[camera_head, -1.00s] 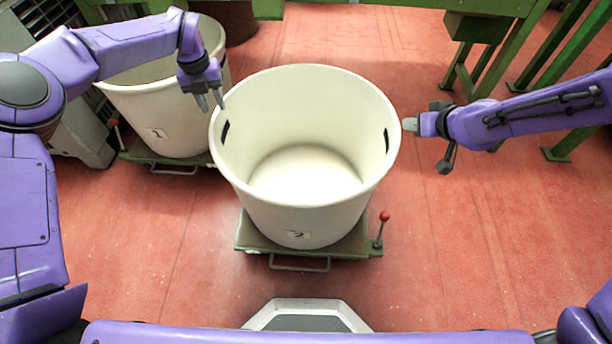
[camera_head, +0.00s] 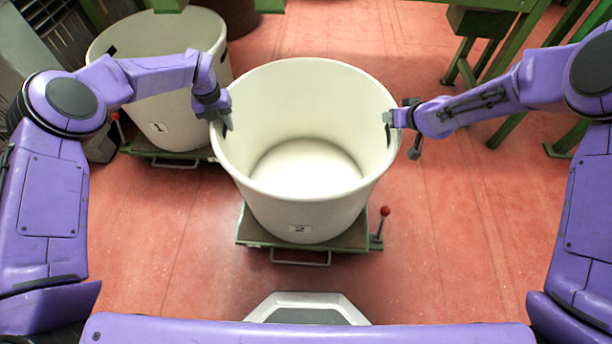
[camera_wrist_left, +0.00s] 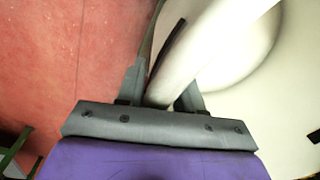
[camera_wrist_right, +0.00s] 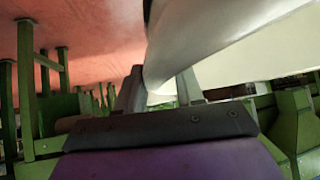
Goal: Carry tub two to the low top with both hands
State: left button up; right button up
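Tub two (camera_head: 300,215), a big cream tub labelled 2, stands upright on a green wheeled trolley (camera_head: 350,240) in the head view. Its inside looks empty. My left gripper (camera_head: 222,118) is at the left rim, and my right gripper (camera_head: 391,119) is at the right rim by a dark slot. In the left wrist view the fingers (camera_wrist_left: 163,92) lie on both sides of the tub wall (camera_wrist_left: 205,45), closed on it. In the right wrist view the fingers (camera_wrist_right: 160,90) also clasp the wall (camera_wrist_right: 215,40). The finger ends are partly hidden. I cannot pick out the low top.
Tub one (camera_head: 180,100) stands on its own trolley (camera_head: 170,158) at the left, behind my left arm. A red-knobbed lever (camera_head: 381,225) rises at the trolley's right. Green frames (camera_head: 490,45) stand at the back right. The red floor (camera_head: 440,250) is open at front right.

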pick_arm(q)
grip_shut()
pick_arm(e)
grip_shut()
pick_arm(q)
jog(key=shift+a, duration=0.25)
pick_arm(e)
jog(key=shift+d, duration=0.2)
dwell(0.7)
pick_arm(q)
jog(key=shift+w+r, duration=0.1)
pick_arm(e)
jog(key=shift+r, duration=0.1)
